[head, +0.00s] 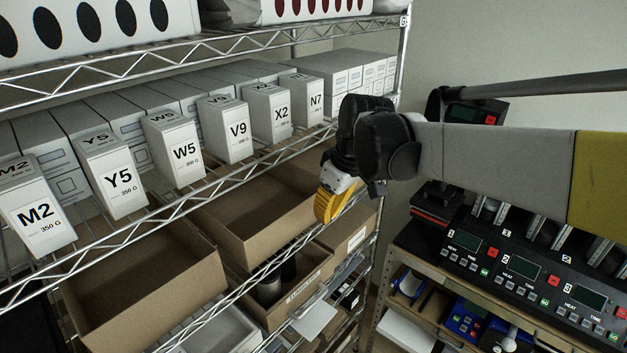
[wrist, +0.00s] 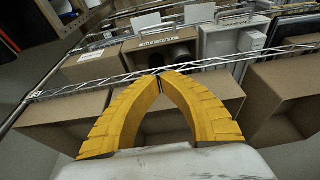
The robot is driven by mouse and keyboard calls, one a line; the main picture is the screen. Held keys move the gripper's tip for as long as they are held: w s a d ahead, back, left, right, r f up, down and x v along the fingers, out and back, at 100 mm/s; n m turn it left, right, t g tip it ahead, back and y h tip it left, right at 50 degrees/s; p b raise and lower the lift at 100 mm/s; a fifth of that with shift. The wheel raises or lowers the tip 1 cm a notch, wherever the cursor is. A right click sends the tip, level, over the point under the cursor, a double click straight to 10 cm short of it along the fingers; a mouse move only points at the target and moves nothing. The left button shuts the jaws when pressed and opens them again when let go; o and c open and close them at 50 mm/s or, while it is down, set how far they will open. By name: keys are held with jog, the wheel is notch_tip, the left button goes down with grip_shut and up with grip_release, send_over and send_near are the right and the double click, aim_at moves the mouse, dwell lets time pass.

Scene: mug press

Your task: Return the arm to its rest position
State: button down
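My gripper (head: 326,207) hangs at the end of my arm in front of the wire shelving, near its right end, in the head view. In the wrist view the two yellow fingers of my gripper (wrist: 160,77) curve together and their tips meet. Nothing shows between them. Open cardboard boxes (wrist: 68,110) lie beyond the fingers. In the head view the gripper is beside an open cardboard box (head: 245,232) on the shelf below the white boxes. Whether it touches anything there I cannot tell.
White labelled boxes, such as N7 (head: 308,101) and M2 (head: 38,211), line the wire shelf (head: 200,196). At the right, a mug press panel (head: 512,270) stands on a bench (head: 425,265) below my arm. A gap lies between shelving and bench.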

jog(key=s+d+f+m+t+b, duration=0.1)
jog(key=s+d+f+m+b, duration=0.2)
jog(key=s+f+b, duration=0.3)
jog(key=s+d+f+m+t+h+b, duration=0.1)
jog(key=s+d+f+b, duration=0.4)
jog(key=f+b, duration=0.9)
jog(key=s+d+f+m+t+h+b, duration=0.1)
jog(key=s+d+f+m+b, duration=0.3)
jog(key=s+f+b, duration=0.4)
notch_tip(320, 180, down, 4)
jog(key=shift+s+d+f+m+t+b, duration=0.2)
jog(key=shift+m+t+b, duration=0.3)
jog(key=shift+t+b, duration=0.6)
jog(key=shift+g, duration=0.3)
